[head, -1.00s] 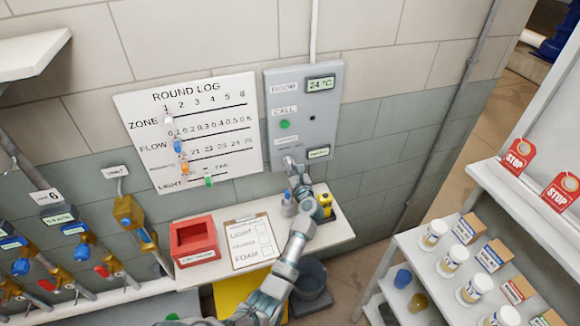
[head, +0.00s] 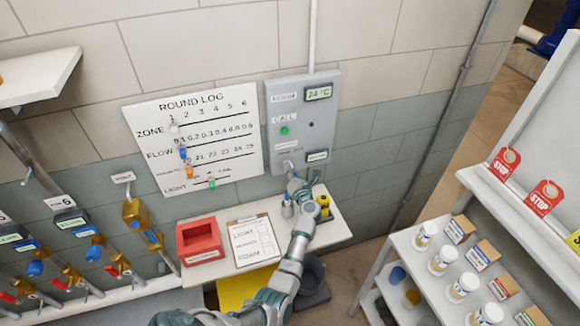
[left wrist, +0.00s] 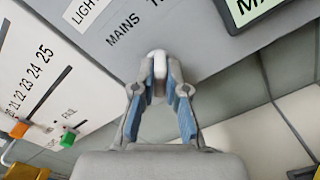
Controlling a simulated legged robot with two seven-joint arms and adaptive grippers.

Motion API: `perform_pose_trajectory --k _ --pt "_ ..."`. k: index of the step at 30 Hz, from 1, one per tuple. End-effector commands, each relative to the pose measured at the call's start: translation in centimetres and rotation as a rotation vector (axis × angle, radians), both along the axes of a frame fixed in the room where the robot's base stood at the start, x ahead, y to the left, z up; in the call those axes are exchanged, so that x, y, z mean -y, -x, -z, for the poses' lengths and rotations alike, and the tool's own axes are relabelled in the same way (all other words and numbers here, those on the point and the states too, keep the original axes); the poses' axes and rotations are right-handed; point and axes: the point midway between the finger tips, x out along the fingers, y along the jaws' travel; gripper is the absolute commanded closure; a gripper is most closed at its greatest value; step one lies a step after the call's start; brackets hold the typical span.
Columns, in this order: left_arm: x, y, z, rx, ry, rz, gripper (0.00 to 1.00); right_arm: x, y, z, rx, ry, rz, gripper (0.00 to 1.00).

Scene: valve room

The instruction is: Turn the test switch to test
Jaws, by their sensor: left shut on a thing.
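The grey wall panel (head: 327,95) carries labels, a green button and small displays. The test switch, a small pale lever (left wrist: 158,64), sits low on the panel beside the printed word MAINS; the word on its other side is cut off after a T. My left gripper (head: 290,170) reaches up to the panel's lower edge. In the left wrist view its two blue-padded fingers (left wrist: 159,88) are shut on the lever, one on each side. In the head view the gripper mostly hides the lever. My right gripper is not in view.
A green-lit display (left wrist: 262,8) is close right of the fingers. The round log board (head: 190,140) hangs left. A rack (head: 400,262) with jars stands right.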

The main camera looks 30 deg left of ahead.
Motion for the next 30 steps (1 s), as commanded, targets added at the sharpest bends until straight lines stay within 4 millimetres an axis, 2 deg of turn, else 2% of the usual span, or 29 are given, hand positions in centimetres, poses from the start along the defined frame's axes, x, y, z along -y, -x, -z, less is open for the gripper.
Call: perform_pose_trajectory --k 3,12,30 --pt "0.2 -0.1 -0.3 -0.072 -0.060 0.004 1.00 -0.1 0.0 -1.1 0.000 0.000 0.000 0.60" --pt "0.2 -0.2 -0.1 -0.205 -0.177 0.005 1.00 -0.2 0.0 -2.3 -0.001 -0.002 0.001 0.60" --pt "0.2 -0.2 0.1 -0.266 -0.229 0.005 1.00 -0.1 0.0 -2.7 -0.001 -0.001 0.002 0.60"
